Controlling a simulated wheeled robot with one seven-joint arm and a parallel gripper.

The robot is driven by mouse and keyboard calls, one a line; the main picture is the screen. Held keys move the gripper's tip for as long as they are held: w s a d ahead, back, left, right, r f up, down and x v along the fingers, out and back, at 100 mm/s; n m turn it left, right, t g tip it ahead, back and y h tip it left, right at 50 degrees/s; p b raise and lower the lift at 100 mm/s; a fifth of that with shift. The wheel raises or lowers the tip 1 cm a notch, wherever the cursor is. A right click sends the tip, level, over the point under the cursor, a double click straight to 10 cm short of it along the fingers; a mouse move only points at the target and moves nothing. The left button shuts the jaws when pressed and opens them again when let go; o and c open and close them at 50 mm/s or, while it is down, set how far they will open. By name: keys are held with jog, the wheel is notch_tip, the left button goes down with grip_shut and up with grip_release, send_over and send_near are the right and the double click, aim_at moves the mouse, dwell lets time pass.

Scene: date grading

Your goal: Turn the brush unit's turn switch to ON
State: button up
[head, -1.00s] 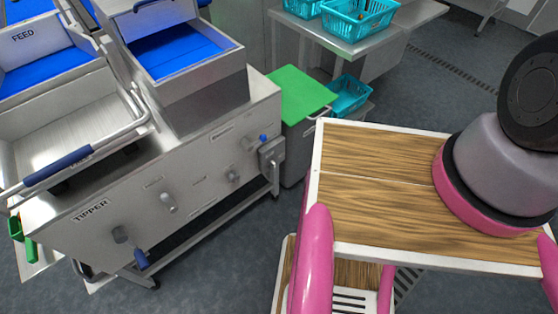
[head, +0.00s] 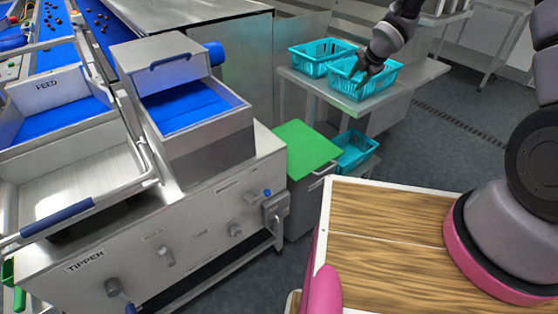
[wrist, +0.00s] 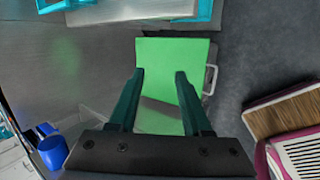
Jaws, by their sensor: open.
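The steel unit's front panel (head: 200,262), marked TIPPER at its left end, carries several controls. My gripper (head: 364,70) appears in front of the teal baskets, well right of the panel. In the wrist view my gripper (wrist: 159,74) is open and empty above the green lid.
The green-lidded bin (head: 308,149) stands beside the panel's right end. Teal baskets (head: 364,78) stand on a steel table behind. A wood-topped, pink-trimmed cart surface (head: 388,215) fills the lower right. Grey floor shows between cart and unit.

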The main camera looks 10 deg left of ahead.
jog(key=s+a+f+n+g+y, duration=0.1)
jog(key=a+f+n, duration=0.2)
jog(key=f, duration=0.3)
jog(key=s+a+f+n, duration=0.2)
jog(key=f, duration=0.4)
jog(key=n+g+y, duration=0.4)
jog(key=n+g, duration=0.3)
jog(key=n, duration=0.6)
send_near(276, 220)
jog(key=x, duration=0.6)
jog(key=w+f+x, duration=0.1)
jog(key=x, duration=0.3)
jog(key=shift+d, duration=0.45)
jog(key=shift+w+r, duration=0.1)
